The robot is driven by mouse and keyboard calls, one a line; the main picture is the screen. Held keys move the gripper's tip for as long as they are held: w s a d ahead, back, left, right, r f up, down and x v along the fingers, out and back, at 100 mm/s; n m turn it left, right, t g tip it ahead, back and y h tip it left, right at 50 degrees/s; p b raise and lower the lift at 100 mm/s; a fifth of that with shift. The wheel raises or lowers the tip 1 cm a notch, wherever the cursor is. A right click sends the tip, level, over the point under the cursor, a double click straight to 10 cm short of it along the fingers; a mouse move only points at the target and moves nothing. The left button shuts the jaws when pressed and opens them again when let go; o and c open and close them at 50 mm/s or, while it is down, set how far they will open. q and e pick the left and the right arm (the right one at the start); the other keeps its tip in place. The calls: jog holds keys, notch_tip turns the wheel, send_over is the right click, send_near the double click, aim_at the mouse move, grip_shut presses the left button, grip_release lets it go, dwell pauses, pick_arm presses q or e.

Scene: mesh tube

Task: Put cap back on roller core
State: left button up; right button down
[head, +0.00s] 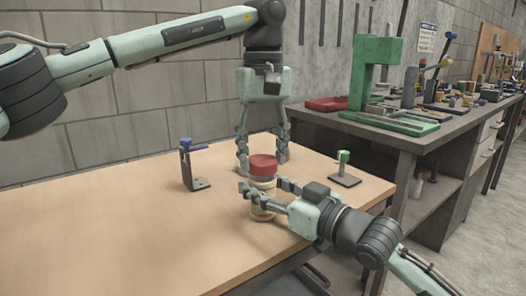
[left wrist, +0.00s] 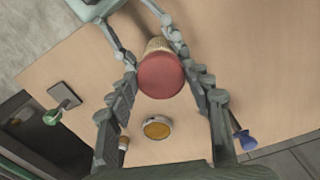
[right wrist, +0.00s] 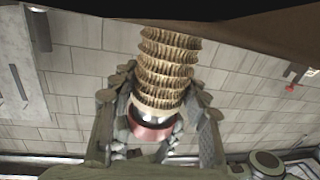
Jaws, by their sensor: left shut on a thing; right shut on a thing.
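The red cap (head: 263,164) is at the top of the ribbed tan roller core (head: 262,206), in line with it. My left gripper (head: 262,158) comes from above and is shut on the cap, one finger on each side. The cap (left wrist: 160,75) shows between its fingers in the left wrist view, hiding most of the core (left wrist: 158,45). My right gripper (head: 262,187) reaches in low from the right and is shut on the upright core. In the right wrist view the core (right wrist: 165,65) shows ribbed, with a pale and dark band between it and the cap (right wrist: 150,131); I cannot tell whether there is a gap.
A blue-topped stand (head: 190,165) is left of the core and a green-topped stand (head: 344,170) is right. A round yellow piece (left wrist: 157,128) lies nearby in the left wrist view. A bench with a green press (head: 375,80) stands behind. The table's front left is clear.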

pick_arm(q)
jog(key=shift+f, duration=0.6)
jog(key=m, duration=0.6)
jog(key=shift+m, duration=0.3)
jog(key=m, duration=0.6)
jog(key=shift+a+m, duration=0.15)
jog(key=shift+m, duration=0.25)
jog(key=o, duration=0.7)
jog(key=shift+o, duration=0.2)
jog(key=shift+r, duration=0.1)
jog(key=shift+r, duration=2.15)
